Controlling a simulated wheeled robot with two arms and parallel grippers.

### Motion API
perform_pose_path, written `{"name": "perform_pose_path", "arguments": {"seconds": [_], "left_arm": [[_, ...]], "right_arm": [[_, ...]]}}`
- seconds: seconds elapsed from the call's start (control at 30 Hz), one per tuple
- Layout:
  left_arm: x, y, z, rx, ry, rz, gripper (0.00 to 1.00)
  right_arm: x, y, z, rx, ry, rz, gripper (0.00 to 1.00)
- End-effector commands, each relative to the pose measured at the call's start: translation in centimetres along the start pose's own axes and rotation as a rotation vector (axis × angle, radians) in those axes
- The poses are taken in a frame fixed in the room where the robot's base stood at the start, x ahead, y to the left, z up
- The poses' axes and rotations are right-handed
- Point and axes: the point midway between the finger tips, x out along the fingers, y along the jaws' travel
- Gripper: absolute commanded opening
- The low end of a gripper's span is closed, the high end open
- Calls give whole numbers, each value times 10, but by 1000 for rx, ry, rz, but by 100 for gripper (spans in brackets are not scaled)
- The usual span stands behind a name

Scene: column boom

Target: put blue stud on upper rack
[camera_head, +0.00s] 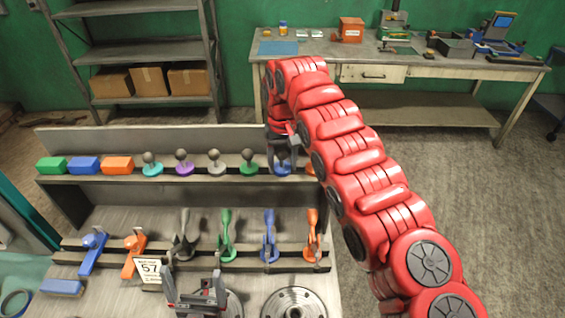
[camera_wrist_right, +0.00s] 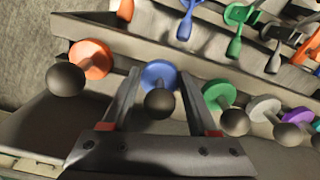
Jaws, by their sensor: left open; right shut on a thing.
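The blue stud (camera_head: 283,168) has a round blue base and a dark ball knob. It also shows in the right wrist view (camera_wrist_right: 158,73). My right gripper (camera_head: 281,146) is at the upper rack (camera_head: 115,182), with its fingers either side of the knob, shut on the stud. The stud is at the rack between a green stud (camera_head: 249,163) and an orange stud (camera_wrist_right: 91,58). I cannot tell whether its base touches the rack. My left gripper (camera_head: 198,287) is open and empty, low in front of the lower rack (camera_head: 205,263).
The upper rack also carries colored blocks (camera_head: 84,165) and several other studs. Tools (camera_head: 270,235) hang along the lower rack. Round metal discs (camera_head: 293,303) lie in front. A workbench (camera_head: 415,68) and shelves (camera_head: 140,53) stand behind; floor at right is clear.

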Motion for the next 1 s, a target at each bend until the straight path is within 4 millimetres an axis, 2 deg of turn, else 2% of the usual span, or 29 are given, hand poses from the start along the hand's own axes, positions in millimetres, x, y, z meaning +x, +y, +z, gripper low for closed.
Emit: {"name": "perform_pose_path", "arguments": {"seconds": [0.1,0.13,0.17,0.57,1.0], "left_arm": [[1,0,0,0,0,0,100],[1,0,0,0,0,0,100],[1,0,0,0,0,0,100],[3,0,0,0,0,0,100],[23,-1,-4,0,0,0,100]], "right_arm": [[-1,0,0,0,1,0,2],[-1,0,0,0,1,0,65],[-1,0,0,0,1,0,71],[-4,0,0,-1,1,0,72],[-33,0,0,-1,1,0,72]]}}
